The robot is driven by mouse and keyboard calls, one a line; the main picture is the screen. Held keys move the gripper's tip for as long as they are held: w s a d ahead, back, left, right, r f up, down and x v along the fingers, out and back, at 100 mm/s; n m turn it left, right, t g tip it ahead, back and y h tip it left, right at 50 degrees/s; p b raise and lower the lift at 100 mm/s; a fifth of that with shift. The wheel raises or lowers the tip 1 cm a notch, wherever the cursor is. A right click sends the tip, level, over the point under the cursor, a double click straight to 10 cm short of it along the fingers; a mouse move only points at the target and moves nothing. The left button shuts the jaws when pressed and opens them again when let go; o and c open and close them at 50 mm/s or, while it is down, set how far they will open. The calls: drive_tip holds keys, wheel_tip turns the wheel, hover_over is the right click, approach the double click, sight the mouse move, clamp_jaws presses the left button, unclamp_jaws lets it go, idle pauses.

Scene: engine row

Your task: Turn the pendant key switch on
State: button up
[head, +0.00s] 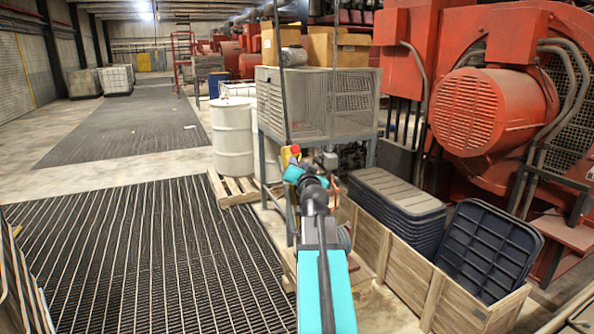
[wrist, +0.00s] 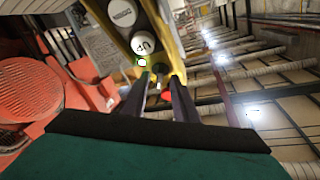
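The yellow pendant (wrist: 172,40) is close ahead of my gripper in the wrist view, tilted in the picture. It carries round white buttons with dark lettering (wrist: 143,43), a small green-and-white spot (wrist: 141,62) and a red part (wrist: 167,96). A small dark and pale piece (wrist: 158,76), possibly the key switch, shows between my fingertips; its position cannot be read. My gripper (wrist: 161,80) is open, its two dark fingers apart on either side of that piece; contact is unclear. In the head view, the small yellow-and-red pendant (head: 290,156) is just beyond my arm, which hides my fingertips.
A grey mesh cage on a stand (head: 318,100) is behind the pendant. A wooden crate (head: 405,270) with dark plastic lids is at right, below red machinery (head: 490,110). White drums (head: 232,138) stand on a pallet. Ribbed floor matting (head: 130,260) at left is clear.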

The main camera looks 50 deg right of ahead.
drive_tip(key=shift+s, duration=0.1)
drive_tip(key=b+v, duration=0.7)
drive_tip(key=v, duration=0.1)
drive_tip(key=shift+s+a, duration=0.25)
drive_tip(key=shift+s+a+f+b, duration=0.1)
drive_tip(key=shift+s+a+b, duration=0.2)
drive_tip(key=shift+b, duration=0.65)
drive_tip(key=shift+b+v, duration=2)
drive_tip(key=shift+b, duration=1.45)
